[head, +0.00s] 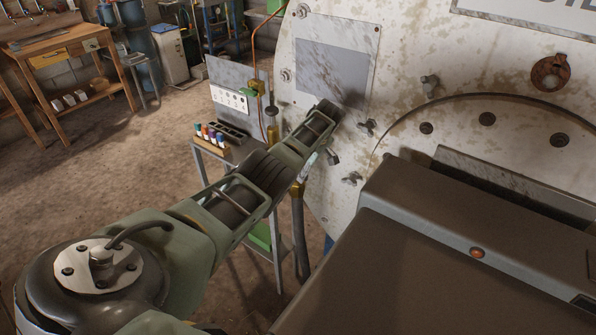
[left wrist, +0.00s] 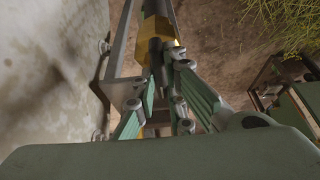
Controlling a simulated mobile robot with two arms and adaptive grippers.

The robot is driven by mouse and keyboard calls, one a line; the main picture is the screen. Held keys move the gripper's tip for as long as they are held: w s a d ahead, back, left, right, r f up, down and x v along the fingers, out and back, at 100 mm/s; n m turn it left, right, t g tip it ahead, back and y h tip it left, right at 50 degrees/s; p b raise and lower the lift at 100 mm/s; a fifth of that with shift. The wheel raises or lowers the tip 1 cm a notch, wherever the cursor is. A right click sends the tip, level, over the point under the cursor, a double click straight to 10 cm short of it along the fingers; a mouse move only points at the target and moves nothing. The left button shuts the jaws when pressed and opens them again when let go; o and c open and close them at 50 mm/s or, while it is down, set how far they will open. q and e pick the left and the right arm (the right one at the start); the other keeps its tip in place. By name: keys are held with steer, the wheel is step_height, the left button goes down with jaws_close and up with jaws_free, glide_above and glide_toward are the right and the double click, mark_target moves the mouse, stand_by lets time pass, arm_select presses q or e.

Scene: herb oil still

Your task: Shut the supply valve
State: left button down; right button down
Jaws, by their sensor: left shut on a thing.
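My left gripper (head: 318,124) reaches to the face of the large pale, worn still (head: 400,60). It is shut at the supply valve, whose brass body (head: 297,188) shows just below the gripper, with a dark hose running down from it. In the left wrist view, the closed fingers (left wrist: 168,62) meet in front of the yellow brass body (left wrist: 172,52). The fingers hide most of the valve handle, so its angle cannot be told. My right gripper is not in view.
A small metal cart (head: 222,152) with a rack of coloured vials (head: 210,137) stands left of the still. Wing nuts (head: 352,178) stick out from the still face. A wooden bench (head: 62,50) is far left; the floor between is clear.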

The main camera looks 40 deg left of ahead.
arm_select(q)
steer(key=shift+n, duration=0.3)
steer(key=c, duration=1.8)
jaws_free()
steer(key=shift+r, duration=0.1)
steer(key=v, duration=1.2)
steer(key=shift+w, duration=0.1)
